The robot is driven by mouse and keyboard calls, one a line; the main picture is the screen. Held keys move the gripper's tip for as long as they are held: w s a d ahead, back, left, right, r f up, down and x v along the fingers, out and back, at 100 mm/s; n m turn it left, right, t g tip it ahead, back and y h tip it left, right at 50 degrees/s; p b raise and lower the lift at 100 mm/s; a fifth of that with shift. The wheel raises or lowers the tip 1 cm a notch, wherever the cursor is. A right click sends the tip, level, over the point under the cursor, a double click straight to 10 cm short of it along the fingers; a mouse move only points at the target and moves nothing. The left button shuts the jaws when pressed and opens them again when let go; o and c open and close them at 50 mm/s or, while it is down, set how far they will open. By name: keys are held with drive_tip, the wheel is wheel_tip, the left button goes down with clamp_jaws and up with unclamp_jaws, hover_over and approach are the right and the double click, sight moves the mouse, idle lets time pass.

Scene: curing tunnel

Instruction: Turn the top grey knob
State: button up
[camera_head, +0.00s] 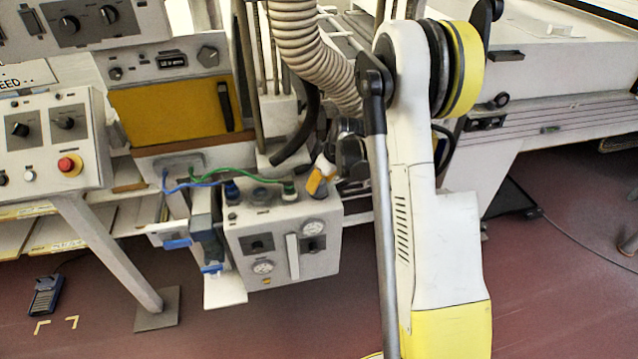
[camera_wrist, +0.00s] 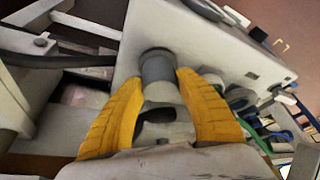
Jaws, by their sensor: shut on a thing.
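The top grey knob (camera_wrist: 158,68) is a short grey cylinder on the pale face of the control box in the wrist view. My gripper (camera_wrist: 160,88) has its two yellow ribbed fingers on either side of the knob, closed on it. In the head view my gripper (camera_head: 319,181) is at the right end of the top of the white control box (camera_head: 270,240), and its fingers hide the knob there. The rest of the box top carries a dark blue fitting (camera_head: 231,190), a dark round fitting (camera_head: 260,194) and a green fitting (camera_head: 289,190).
Green and blue hoses (camera_head: 215,178) run to the fittings left of my gripper. A large ribbed duct (camera_head: 305,50) hangs close behind. A panel with a red button (camera_head: 69,165) stands at the left. Red floor (camera_head: 560,270) is open at the right.

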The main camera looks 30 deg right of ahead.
drive_tip(key=shift+f, duration=0.1)
drive_tip(key=m+h+b, duration=0.1)
drive_tip(key=m+h, duration=0.1)
drive_tip(key=m, duration=0.3)
drive_tip(key=shift+m, duration=0.4)
drive_tip(key=m+h, duration=0.1)
drive_tip(key=m, duration=0.1)
drive_tip(key=m+g+h+b, duration=0.1)
drive_tip(key=m, duration=0.5)
drive_tip(key=m+g+h, duration=0.1)
drive_tip(key=m, duration=0.1)
drive_tip(key=shift+m+g, duration=0.3)
drive_tip(key=shift+m, duration=0.1)
drive_tip(key=m+g, duration=0.1)
drive_tip(key=m, duration=0.1)
drive_tip(key=m+g, duration=0.1)
drive_tip(key=m, duration=0.2)
drive_tip(key=shift+h, duration=0.4)
drive_tip(key=shift+m, duration=0.3)
drive_tip(key=o, duration=1.2)
